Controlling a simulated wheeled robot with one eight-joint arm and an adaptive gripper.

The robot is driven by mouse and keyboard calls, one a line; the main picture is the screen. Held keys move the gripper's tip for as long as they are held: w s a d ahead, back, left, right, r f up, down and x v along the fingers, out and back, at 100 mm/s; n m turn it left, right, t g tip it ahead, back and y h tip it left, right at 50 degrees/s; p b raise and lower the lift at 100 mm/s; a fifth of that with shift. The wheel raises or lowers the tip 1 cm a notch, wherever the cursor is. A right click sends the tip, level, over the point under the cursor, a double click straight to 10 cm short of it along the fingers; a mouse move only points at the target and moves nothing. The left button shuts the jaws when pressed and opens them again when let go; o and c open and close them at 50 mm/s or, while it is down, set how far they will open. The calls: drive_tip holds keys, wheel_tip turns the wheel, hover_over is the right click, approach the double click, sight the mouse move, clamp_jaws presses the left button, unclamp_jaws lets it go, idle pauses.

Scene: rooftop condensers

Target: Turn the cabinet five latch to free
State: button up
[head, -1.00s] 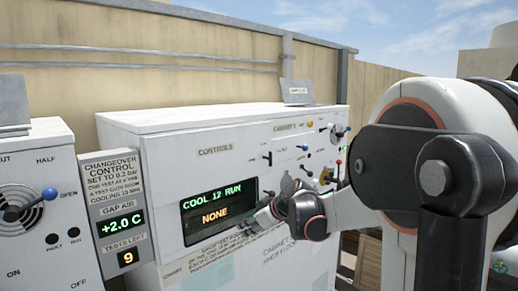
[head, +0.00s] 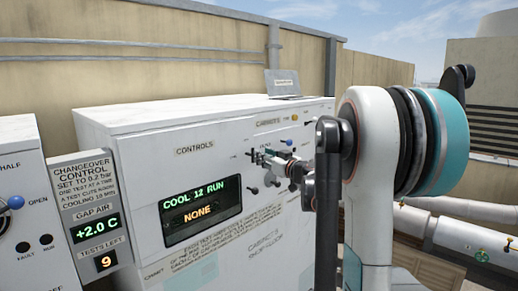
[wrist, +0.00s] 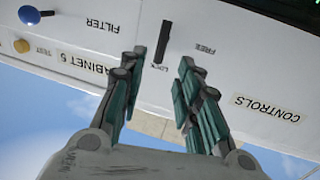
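The cabinet five latch (wrist: 164,40) is a short black bar on the white panel in the upside-down wrist view. Its lower picture end is close to the LOCK label, and the FREE label (wrist: 205,49) is to its right. My gripper (wrist: 163,60) is open, with one finger on each side of the latch's line. Whether the fingers touch the latch is unclear. In the head view my gripper (head: 264,159) is at the upper front of the white cabinet (head: 130,150), where it hides or blends with the latch.
A display (head: 200,208) reads COOL 12 RUN and NONE. Small levers (head: 253,190) sit close below my gripper. A blue knob (wrist: 29,15) and yellow button (wrist: 21,46) are on the same panel. A changeover control box (head: 92,205) stands left of the cabinet. White pipes run at right.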

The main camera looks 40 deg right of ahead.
drive_tip(key=w, duration=0.5)
drive_tip(key=w+d+p, duration=0.1)
drive_tip(key=w, duration=0.2)
drive_tip(key=shift+w, duration=0.1)
clamp_jaws()
